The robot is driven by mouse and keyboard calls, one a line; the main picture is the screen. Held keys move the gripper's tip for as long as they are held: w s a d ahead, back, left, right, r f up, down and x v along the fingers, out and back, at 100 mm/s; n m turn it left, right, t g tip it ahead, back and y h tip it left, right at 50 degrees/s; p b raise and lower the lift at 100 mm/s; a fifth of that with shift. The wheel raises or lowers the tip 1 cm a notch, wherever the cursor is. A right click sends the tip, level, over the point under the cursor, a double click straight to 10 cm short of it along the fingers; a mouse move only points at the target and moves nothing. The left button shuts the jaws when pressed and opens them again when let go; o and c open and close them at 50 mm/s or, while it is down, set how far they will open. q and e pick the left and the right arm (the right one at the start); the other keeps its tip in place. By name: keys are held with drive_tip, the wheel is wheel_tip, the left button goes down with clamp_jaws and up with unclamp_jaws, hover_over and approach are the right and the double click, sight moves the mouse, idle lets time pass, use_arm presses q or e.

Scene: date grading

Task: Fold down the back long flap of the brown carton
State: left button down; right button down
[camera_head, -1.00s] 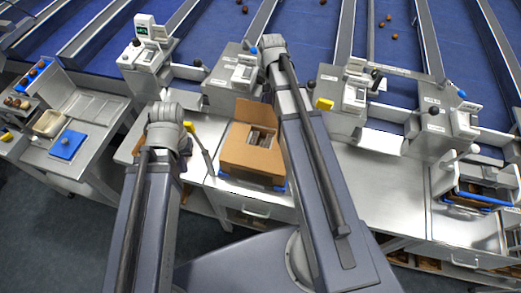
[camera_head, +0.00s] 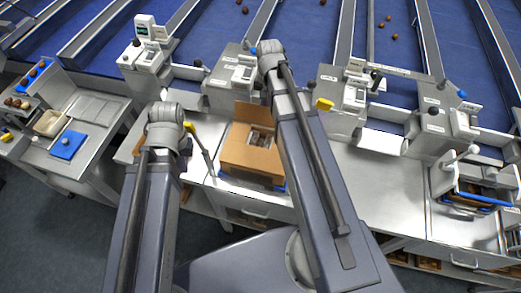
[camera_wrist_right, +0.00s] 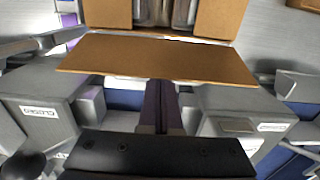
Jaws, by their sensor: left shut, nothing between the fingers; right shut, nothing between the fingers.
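The brown carton (camera_head: 247,157) stands on the metal bench between my arms. Its back long flap (camera_head: 251,112) stands up at the far side in the head view. In the right wrist view this flap (camera_wrist_right: 160,58) is a wide brown panel across the upper middle, with other carton panels (camera_wrist_right: 220,18) and a gap between them above it. My right gripper (camera_wrist_right: 160,92) is shut and empty on the outer side of the flap; the flap's edge overlaps its fingertips, so contact is unclear. The head view hides it behind my right arm. My left gripper (camera_head: 207,158) is shut and empty left of the carton.
Grey weighing stations (camera_head: 232,82) line the back of the bench close behind the carton, and show either side of my right gripper in the wrist view. Bench space (camera_head: 355,185) right of my right arm is clear. A blue-rimmed container (camera_head: 487,200) stands far right.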

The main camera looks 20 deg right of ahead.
drive_tip(key=s+a, duration=0.2)
drive_tip(key=s, duration=0.1)
drive_tip(key=s+a, duration=0.1)
drive_tip(key=shift+s+a+r, duration=0.25)
drive_tip(key=shift+s, duration=0.05)
drive_tip(key=shift+s+a, duration=0.1)
idle(0.4)
drive_tip(key=shift+s+a, duration=0.75)
drive_tip(key=shift+s, duration=0.25)
drive_tip(key=shift+f, duration=0.15)
